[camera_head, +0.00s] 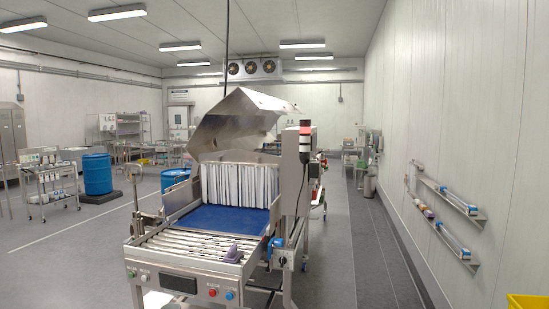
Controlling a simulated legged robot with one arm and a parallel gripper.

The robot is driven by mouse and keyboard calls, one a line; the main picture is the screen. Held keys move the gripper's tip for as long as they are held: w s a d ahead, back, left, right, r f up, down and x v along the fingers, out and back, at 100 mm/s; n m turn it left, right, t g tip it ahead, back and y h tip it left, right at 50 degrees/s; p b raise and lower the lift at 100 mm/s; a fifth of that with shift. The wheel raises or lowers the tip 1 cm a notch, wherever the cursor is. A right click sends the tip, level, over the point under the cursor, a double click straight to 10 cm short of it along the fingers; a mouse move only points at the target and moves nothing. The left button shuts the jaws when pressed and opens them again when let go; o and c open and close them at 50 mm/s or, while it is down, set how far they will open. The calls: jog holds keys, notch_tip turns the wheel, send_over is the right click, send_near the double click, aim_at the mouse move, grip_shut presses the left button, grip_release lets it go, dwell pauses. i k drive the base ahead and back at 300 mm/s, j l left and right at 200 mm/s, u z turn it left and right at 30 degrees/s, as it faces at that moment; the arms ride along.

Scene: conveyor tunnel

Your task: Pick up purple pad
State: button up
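A small purple pad (232,253) lies at the right front corner of the roller section of the conveyor machine (178,272), near its front edge. It looks slightly tilted, and its underside is hidden. My gripper does not show in this view.
The machine has metal rollers (180,246) in front, a blue belt (222,219), white strip curtains (240,185) and a raised steel hood (240,120). Blue drums (97,174) and a cart (48,185) stand left. Wall shelves (450,198) and a yellow bin (527,302) are right. Floor around the machine is largely open.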

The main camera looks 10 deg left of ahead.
aim_at(232, 256)
jog(key=i+j+u, duration=0.25)
jog(key=i+j, duration=0.25)
jog(key=j, duration=0.15)
jog(key=i+j+u, duration=0.25)
jog(key=i+j, duration=0.25)
jog(key=j, duration=0.1)
